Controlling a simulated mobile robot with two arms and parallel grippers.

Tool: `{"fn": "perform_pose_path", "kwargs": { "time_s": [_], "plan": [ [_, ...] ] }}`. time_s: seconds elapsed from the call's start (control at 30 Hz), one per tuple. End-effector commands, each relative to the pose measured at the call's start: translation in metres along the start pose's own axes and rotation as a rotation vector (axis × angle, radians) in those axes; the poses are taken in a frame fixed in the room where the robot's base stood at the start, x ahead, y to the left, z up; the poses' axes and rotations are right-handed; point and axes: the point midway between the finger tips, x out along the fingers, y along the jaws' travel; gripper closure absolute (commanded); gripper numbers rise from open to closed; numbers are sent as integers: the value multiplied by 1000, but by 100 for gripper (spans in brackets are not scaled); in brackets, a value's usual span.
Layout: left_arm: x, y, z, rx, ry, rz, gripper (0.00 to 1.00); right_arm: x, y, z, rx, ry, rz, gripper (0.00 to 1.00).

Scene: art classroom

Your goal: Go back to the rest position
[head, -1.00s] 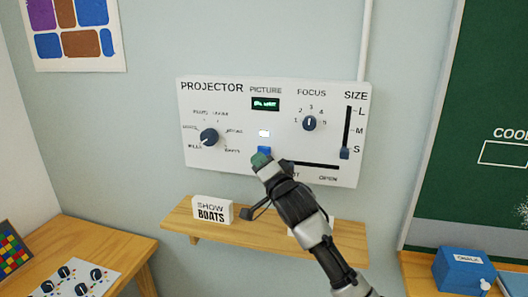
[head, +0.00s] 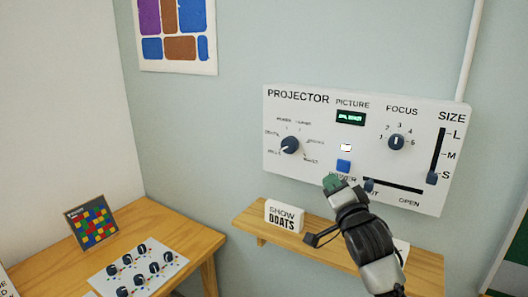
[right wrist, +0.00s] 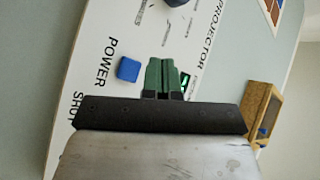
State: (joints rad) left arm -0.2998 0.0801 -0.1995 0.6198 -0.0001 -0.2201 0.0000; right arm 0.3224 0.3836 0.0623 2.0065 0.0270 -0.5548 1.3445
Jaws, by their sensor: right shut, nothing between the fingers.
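My right gripper (head: 332,184) is shut and empty, with green fingertips, in front of the lower part of the white projector panel (head: 230,0). The point I gave for the panel is off; its face (head: 415,165) is at the right of the head view. The fingertips are just below the blue power button (head: 343,166), and I cannot tell whether they touch the panel. In the right wrist view, the closed green fingers (right wrist: 166,76) show beside the blue button (right wrist: 129,69). My left gripper is not in view.
A wooden shelf (head: 250,226) below the panel holds a "SHOW BOATS" sign (head: 284,216). At the lower left a wooden table (head: 185,232) bears a colored grid board (head: 91,222) and a white sheet with several dark knobs.

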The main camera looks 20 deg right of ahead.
Motion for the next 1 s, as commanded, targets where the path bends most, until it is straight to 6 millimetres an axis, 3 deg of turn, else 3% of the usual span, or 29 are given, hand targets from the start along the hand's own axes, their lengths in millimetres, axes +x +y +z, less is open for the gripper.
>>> {"fn": "perform_pose_path", "kwargs": {
  "time_s": [0.13, 0.27, 0.4, 0.5, 0.6, 0.8, 1.0],
  "plan": [
    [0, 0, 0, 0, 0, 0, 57, -6, 8, 9, -24, -21, 30, 100],
    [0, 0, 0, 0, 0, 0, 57, -34, 40, 48, -144, -121, 153, 100],
    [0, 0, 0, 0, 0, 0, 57, -101, 89, 108, -372, -347, 349, 100],
    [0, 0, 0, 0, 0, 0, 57, -161, 116, 145, -538, -552, 461, 100],
    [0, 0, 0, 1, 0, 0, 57, -217, 133, 169, -672, -750, 530, 100],
    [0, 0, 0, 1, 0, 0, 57, -299, 144, 193, -835, -1057, 578, 100],
    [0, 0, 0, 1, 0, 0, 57, -364, 143, 203, -930, -1312, 573, 100]
  ]
}}
